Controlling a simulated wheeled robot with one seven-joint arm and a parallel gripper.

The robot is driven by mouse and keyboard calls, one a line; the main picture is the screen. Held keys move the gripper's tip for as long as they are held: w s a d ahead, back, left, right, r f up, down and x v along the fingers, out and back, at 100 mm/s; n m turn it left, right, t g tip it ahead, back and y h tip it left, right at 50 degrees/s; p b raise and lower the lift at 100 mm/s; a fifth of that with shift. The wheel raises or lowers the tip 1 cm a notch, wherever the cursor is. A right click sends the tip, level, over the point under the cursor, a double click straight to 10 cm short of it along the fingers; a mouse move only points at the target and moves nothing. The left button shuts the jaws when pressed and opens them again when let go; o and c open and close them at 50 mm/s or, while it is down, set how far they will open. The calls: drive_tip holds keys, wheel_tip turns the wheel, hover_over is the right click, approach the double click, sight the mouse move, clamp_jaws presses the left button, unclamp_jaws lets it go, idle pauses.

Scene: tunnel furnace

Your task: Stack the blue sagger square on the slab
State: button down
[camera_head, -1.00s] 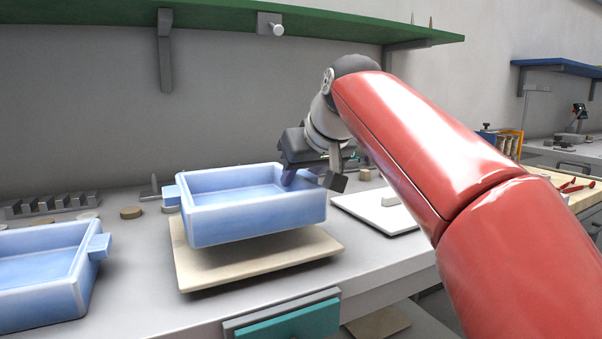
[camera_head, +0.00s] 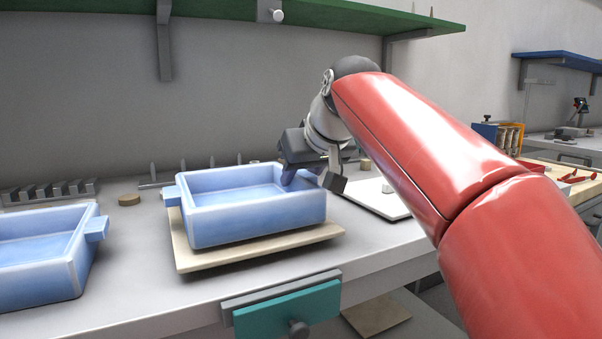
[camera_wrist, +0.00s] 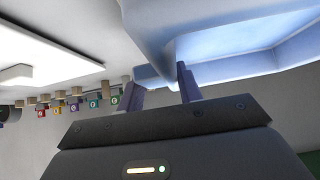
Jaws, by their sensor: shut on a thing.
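The blue sagger square (camera_head: 250,222) is an open box with a tab on its left side. My gripper (camera_head: 316,178) is shut on its right side; the wrist view also shows the fingers (camera_wrist: 160,88) against the pale blue sagger (camera_wrist: 285,62). The sagger looks level, over the cream slab (camera_head: 205,262), with the slab's front and right margins showing. Whether its underside touches the slab or hangs just above it, I cannot tell. A second blue sagger (camera_head: 30,285) stands on the bench at the left.
A white plate (camera_head: 388,207) lies right of the slab, partly behind my arm. A grey slotted rack (camera_head: 50,193) and a small brown disc (camera_head: 129,200) are at the back left. A green shelf (camera_head: 330,22) runs overhead. A teal drawer front (camera_head: 285,312) is below the bench edge.

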drive_tip(key=shift+f+b, duration=0.25)
drive_tip(key=shift+b, duration=0.05)
idle(0.4)
drive_tip(key=c, duration=1.1)
unclamp_jaws()
drive_tip(key=shift+o, duration=1.1)
drive_tip(key=shift+f, duration=0.15)
